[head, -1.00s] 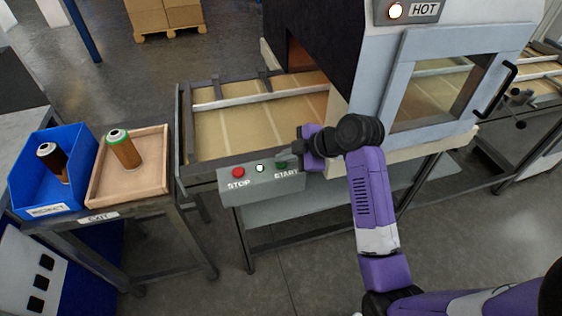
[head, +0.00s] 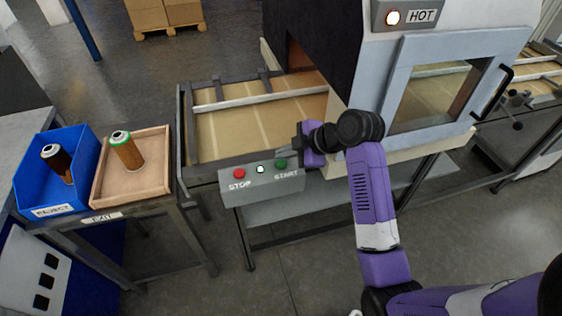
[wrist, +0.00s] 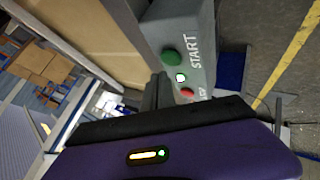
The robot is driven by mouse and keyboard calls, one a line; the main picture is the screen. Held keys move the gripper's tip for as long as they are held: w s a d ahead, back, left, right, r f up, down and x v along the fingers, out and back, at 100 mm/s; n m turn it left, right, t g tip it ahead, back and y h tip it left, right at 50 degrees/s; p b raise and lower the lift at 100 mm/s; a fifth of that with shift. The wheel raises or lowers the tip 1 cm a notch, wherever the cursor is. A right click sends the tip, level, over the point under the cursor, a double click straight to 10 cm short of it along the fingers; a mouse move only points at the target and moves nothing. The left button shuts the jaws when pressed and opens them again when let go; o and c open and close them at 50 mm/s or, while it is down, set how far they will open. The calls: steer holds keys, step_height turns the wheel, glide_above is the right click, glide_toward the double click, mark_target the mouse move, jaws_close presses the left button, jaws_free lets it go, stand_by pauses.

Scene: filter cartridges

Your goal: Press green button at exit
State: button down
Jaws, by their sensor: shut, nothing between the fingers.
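The green button (head: 281,163) sits above the START label on the grey control box (head: 262,190) at the front of the conveyor. It also shows in the wrist view (wrist: 172,56). A white lamp (head: 260,169) and the red STOP button (head: 239,173) are to its left. My gripper (head: 284,152) is shut and empty. Its fingertips are just above and behind the green button in the head view; the wrist view shows the button uncovered, and I cannot tell of any contact.
The oven (head: 405,45) with a lit HOT sign stands right of my gripper. Left are a blue REJECT bin (head: 88,155) and a wooden EXIT tray (head: 160,181), each with a cartridge. The conveyor (head: 225,135) lies behind the box.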

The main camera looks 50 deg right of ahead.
mark_target(284, 164)
steer(key=shift+r+p, duration=1.75)
steer(key=shift+r, duration=0.55)
steer(key=shift+f, duration=0.1)
steer(key=shift+w+d+m, duration=0.15)
steer(key=shift+m, duration=0.25)
steer(key=w+d+r+m+t+h, duration=0.2)
steer(key=d+r+m+t+h, duration=0.1)
steer(key=d+r+m, duration=0.2)
steer(key=s+a+f+m+t+y+b, duration=0.1)
steer(key=s+a+m, duration=0.1)
steer(key=s+a, duration=1.2)
steer(key=s+a+f+m+t, duration=0.1)
steer(key=s+a+m, duration=0.1)
steer(key=s+a, duration=1.2)
steer(key=s, duration=0.5)
steer(key=shift+f+m+t+y+b, duration=0.3)
steer(key=shift+f+m+y+b, duration=0.05)
steer(key=shift+f+m+y, duration=0.05)
